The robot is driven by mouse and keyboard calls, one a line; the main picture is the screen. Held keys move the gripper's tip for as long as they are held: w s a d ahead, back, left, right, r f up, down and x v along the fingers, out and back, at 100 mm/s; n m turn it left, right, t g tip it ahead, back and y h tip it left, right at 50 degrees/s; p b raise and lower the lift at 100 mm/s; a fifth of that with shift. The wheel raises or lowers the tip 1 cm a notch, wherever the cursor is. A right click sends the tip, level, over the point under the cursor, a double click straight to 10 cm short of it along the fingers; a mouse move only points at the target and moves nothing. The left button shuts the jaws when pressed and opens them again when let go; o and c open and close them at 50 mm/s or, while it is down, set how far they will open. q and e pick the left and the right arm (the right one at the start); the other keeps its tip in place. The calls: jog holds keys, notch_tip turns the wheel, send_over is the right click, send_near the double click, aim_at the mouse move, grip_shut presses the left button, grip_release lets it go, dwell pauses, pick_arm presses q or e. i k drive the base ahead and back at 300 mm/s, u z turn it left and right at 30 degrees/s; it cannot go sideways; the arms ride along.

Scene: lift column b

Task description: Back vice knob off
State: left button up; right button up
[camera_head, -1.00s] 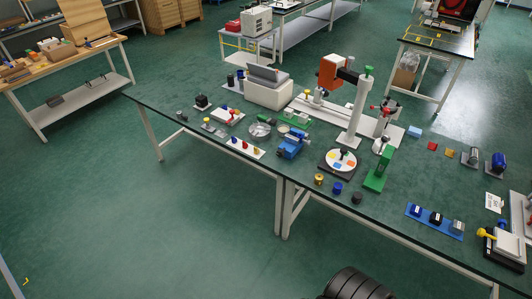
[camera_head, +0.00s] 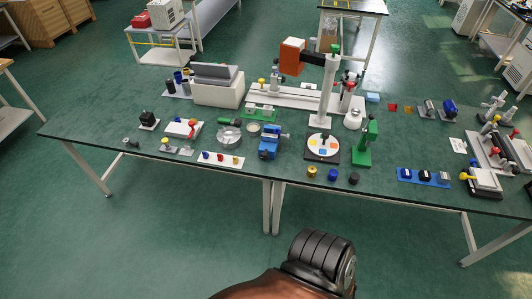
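A small blue vice (camera_head: 269,146) stands on the dark table top (camera_head: 375,184), left of the table's middle. It has a grey part at its upper right, too small to tell whether that is its knob. Neither of my grippers shows in the head view, and nothing is seen touching the vice.
A white strip with coloured pegs (camera_head: 222,159) and a round metal dish (camera_head: 229,135) lie left of the vice. A disc with coloured patches (camera_head: 323,146) and a green stand (camera_head: 365,146) are right of it. A tall white column (camera_head: 327,92) rises behind.

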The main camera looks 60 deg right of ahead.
aim_at(264, 156)
jog(key=z, duration=0.7)
jog(key=i, duration=0.75)
jog(key=z, duration=1.1)
jog(key=i, duration=0.2)
jog(key=z, duration=0.2)
